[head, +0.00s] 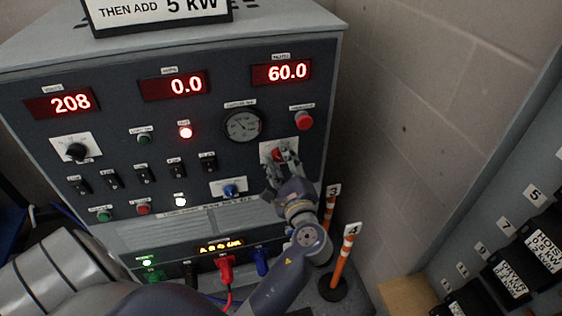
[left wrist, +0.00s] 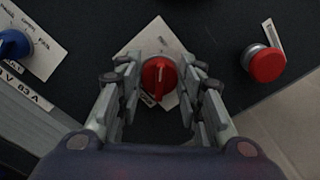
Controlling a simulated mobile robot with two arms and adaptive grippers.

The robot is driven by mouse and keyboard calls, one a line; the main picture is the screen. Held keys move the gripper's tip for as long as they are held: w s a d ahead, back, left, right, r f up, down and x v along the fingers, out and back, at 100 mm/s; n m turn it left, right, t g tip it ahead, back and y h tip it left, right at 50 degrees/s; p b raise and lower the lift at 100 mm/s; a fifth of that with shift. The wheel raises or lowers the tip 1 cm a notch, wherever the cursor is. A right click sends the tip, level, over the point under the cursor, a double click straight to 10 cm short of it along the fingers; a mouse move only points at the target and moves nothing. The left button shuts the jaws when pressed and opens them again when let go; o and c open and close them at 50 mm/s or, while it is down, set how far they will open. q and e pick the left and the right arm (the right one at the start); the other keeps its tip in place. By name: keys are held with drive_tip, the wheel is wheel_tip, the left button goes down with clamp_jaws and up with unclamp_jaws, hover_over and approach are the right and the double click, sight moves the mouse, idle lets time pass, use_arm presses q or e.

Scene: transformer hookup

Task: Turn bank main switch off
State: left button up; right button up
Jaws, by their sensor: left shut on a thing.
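The bank main switch, a red rotary knob (head: 278,154) on a white square plate, sits at the right of the grey panel (head: 225,190), below a red mushroom button. In the left wrist view the knob (left wrist: 159,78) shows between the fingers, its white pointer line near upright in that picture. My left gripper (head: 281,163) is at the switch and shut on the knob; the wrist view shows its fingers (left wrist: 160,82) on both sides of it. The knob's plate label is too small to read and partly covered. My right gripper is not in view.
The red mushroom button (head: 304,120) is close above the switch, and a blue knob (head: 230,190) is at lower left. Displays read 208, 0.0 and 60.0. Orange posts (head: 341,262) and a wall stand at right.

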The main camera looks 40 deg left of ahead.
use_arm(q)
drive_tip(key=o, duration=1)
